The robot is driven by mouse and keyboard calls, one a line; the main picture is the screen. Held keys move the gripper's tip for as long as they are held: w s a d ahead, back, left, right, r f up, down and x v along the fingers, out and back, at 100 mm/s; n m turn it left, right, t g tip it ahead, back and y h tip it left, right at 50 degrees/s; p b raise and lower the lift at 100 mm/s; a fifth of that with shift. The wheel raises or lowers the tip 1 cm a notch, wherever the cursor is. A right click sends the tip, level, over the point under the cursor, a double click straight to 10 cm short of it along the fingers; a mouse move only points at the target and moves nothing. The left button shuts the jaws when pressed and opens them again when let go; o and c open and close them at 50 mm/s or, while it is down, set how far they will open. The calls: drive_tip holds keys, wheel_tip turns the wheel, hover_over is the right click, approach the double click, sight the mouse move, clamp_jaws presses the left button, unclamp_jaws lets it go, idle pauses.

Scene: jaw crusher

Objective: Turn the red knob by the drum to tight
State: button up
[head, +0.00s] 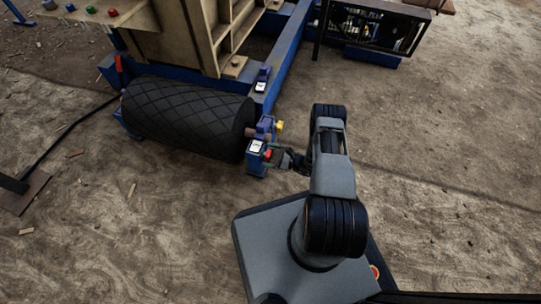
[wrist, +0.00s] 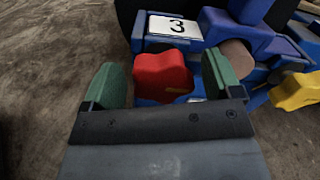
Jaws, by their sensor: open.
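The red knob (wrist: 162,76) is lobed and sits on a blue block below a white label marked 3 (wrist: 175,27) in the wrist view. In the head view the red knob (head: 267,154) shows small at the right end of the black drum (head: 188,118). My gripper (wrist: 161,85) is open, with one green finger pad on each side of the knob. There is a gap at the left pad; the right pad is close to the knob, and I cannot tell if it touches. In the head view my gripper (head: 282,158) is beside the knob.
A yellow knob (wrist: 297,91) is to the right of my gripper, also seen in the head view (head: 280,126). A brown shaft end (wrist: 236,58) and blue frame (head: 290,58) stand close by. Open dirt ground (head: 450,170) lies to the right.

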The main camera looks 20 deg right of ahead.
drive_tip(key=shift+c, duration=0.2)
drive_tip(key=c, duration=0.9)
